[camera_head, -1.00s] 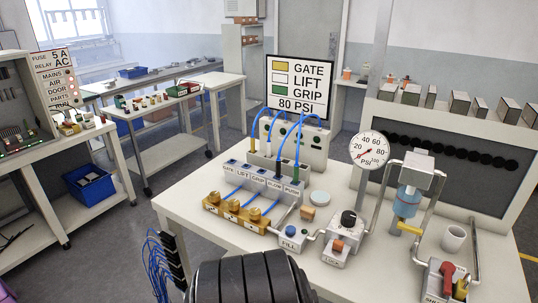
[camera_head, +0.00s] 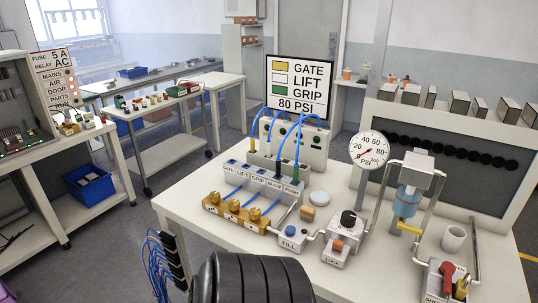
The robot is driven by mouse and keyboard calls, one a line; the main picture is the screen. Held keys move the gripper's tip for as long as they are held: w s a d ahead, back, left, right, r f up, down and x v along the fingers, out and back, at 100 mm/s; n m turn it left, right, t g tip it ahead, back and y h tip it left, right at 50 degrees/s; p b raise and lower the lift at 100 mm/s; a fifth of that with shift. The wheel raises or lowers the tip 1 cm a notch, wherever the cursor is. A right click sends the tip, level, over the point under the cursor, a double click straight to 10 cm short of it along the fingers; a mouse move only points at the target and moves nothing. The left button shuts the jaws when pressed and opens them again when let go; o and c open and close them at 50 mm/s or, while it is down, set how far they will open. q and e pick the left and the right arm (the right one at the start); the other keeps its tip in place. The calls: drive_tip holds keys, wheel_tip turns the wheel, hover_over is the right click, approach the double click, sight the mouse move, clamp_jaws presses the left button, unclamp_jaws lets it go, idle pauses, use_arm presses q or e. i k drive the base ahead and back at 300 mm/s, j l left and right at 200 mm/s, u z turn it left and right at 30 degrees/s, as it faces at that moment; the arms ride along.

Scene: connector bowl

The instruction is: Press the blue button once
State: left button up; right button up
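The blue button (camera_head: 290,230) is a small round knob on top of a white block labelled FILL (camera_head: 291,240). The block stands near the front edge of the white table, with nothing touching the button. A dark ribbed rounded part (camera_head: 250,282), which may be mine, fills the bottom middle, in front of the table edge. No gripper fingers can be made out in the head view.
Left of the FILL block is a manifold (camera_head: 240,215) with brass fittings and blue tubes. To the right are a block with a black knob (camera_head: 348,219), a pressure gauge (camera_head: 369,149), a filter unit (camera_head: 409,200) and a white cup (camera_head: 453,238). Blue cables (camera_head: 158,262) hang at the left edge.

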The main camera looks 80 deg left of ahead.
sight(290, 230)
drive_tip(key=u, duration=2.35)
